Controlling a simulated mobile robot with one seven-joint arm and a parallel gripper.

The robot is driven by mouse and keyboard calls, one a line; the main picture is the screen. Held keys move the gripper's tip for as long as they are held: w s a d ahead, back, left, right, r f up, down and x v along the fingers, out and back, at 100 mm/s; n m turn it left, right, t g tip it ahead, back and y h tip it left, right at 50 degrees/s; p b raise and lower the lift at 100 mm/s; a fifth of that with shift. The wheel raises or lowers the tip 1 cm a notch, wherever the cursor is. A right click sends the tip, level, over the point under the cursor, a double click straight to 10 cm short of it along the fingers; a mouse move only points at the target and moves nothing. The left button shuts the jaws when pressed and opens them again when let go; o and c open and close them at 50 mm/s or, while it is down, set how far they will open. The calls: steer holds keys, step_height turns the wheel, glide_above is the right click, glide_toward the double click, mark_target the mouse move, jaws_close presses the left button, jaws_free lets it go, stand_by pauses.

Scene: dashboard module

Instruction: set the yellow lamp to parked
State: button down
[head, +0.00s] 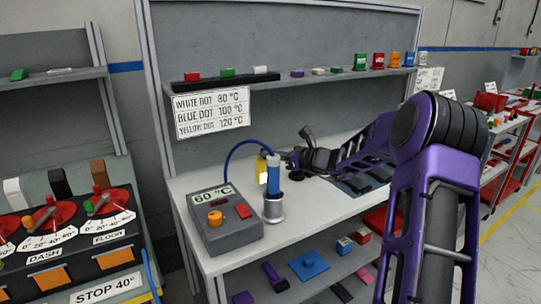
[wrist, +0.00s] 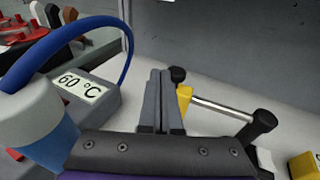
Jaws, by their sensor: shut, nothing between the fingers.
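My gripper (head: 290,158) is over the workbench, beside the blue tool. In the wrist view its two grey fingers (wrist: 160,98) are together with nothing between them. A yellow piece (wrist: 184,104) sits just right of the fingertips, close to the right finger; I cannot tell whether they touch. A silver rod (wrist: 222,109) runs from near it to a black cylindrical end (wrist: 256,130). A yellow part (head: 261,166) shows behind the blue tool in the head view. I cannot tell for sure which yellow piece is the lamp.
A blue tool (head: 273,178) stands in a silver holder (head: 273,208), its cable arching to a grey control box (head: 224,224) reading 60 °C. A temperature sign (head: 211,112) hangs behind. Another yellow block (wrist: 304,166) is at the wrist view's lower right. The bench's front strip is clear.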

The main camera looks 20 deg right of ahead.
steer(key=p+v, duration=0.1)
steer(key=v, duration=1.6)
steer(key=shift+s, duration=0.2)
